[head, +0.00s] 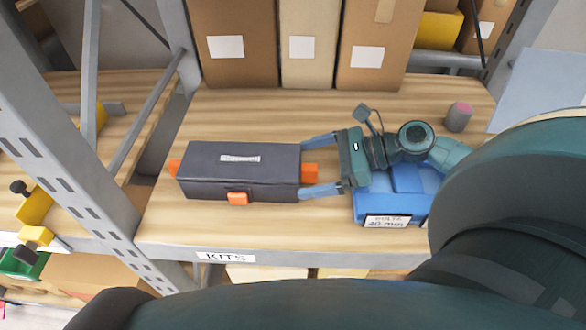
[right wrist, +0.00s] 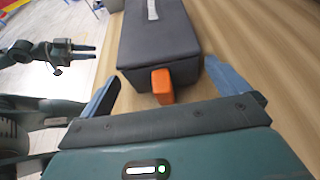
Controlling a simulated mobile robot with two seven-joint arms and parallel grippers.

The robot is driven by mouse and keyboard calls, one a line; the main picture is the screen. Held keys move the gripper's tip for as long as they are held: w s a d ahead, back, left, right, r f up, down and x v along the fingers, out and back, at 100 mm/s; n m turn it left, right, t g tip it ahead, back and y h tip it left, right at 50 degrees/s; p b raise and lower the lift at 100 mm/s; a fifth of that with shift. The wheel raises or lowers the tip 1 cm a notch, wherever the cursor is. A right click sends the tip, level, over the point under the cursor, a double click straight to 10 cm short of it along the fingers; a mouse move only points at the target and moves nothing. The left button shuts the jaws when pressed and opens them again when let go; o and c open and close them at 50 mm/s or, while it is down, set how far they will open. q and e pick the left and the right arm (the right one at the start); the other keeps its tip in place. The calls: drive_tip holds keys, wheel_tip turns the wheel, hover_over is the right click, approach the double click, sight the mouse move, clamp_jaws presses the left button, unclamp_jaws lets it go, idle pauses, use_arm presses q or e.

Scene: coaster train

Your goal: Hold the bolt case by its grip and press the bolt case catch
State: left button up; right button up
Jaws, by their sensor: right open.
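The bolt case (head: 265,172) is a dark grey box with a pale label on its lid, lying on the wooden shelf. Orange tabs show at its left end (head: 174,168) and right end (head: 310,173), and an orange catch (head: 238,199) on its front. My right gripper (head: 320,168) is open at the right end, its blue fingers on either side of that orange tab. In the right wrist view the tab (right wrist: 162,86) stands between the fingers, with no visible grasp. My left gripper (right wrist: 85,52) shows only there, away from the case; its jaw opening is unclear.
A blue bin (head: 408,207) labelled 40 mm sits under my right wrist. Cardboard boxes (head: 232,60) line the back. A grey cylinder (head: 459,116) stands at the right. A grey shelf post (head: 70,140) rises left of the case. Bare shelf lies before the case.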

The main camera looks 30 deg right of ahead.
sight(291, 171)
drive_tip(key=x, duration=0.3)
drive_tip(key=shift+w+a+f, duration=0.1)
drive_tip(key=shift+w+a, duration=0.05)
drive_tip(key=shift+w+a+f, duration=0.25)
drive_tip(key=shift+a, duration=0.2)
drive_tip(key=shift+c, duration=0.2)
